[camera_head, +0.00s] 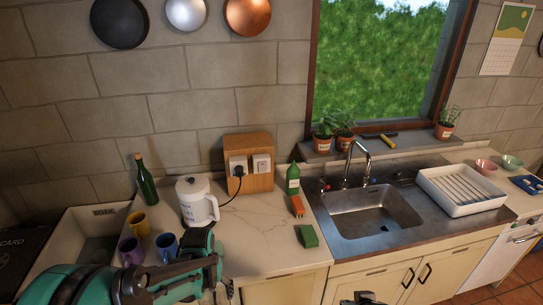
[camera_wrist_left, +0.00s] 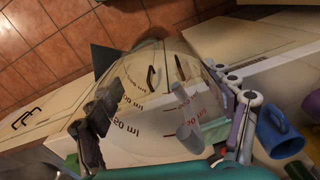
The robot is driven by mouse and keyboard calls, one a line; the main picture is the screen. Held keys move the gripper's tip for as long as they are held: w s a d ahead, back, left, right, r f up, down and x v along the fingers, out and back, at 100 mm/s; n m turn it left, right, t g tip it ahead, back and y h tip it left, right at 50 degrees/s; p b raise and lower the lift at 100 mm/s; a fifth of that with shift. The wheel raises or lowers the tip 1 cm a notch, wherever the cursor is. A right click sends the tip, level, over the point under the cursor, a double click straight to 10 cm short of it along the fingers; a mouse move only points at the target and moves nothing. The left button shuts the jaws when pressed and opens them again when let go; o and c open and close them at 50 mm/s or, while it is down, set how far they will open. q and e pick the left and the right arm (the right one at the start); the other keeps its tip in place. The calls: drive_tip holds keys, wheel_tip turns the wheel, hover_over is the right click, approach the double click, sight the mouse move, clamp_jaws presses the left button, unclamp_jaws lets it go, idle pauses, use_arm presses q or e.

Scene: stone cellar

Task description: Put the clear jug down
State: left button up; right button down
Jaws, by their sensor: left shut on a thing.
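The clear jug (camera_wrist_left: 165,88) is see-through with dark and red volume marks, and it fills the middle of the left wrist view. My left gripper (camera_wrist_left: 172,112) is shut on it, with one finger on each side. In the head view my left gripper (camera_head: 212,268) is low, by the front edge of the pale worktop (camera_head: 262,240); I cannot make out the jug there. A small dark part at the bottom edge, probably my right gripper (camera_head: 362,298), shows too little to tell its jaws.
A white kettle (camera_head: 196,203), blue mug (camera_head: 167,246), purple mug (camera_head: 130,251), yellow mug (camera_head: 139,223) and green bottle (camera_head: 146,182) stand at the left. A green sponge (camera_head: 307,236) lies near the sink (camera_head: 372,212). Worktop between kettle and sponge is clear.

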wheel_tip(320, 180, down, 12)
drive_tip(key=b, duration=1.1)
drive_tip(key=shift+d, duration=0.1)
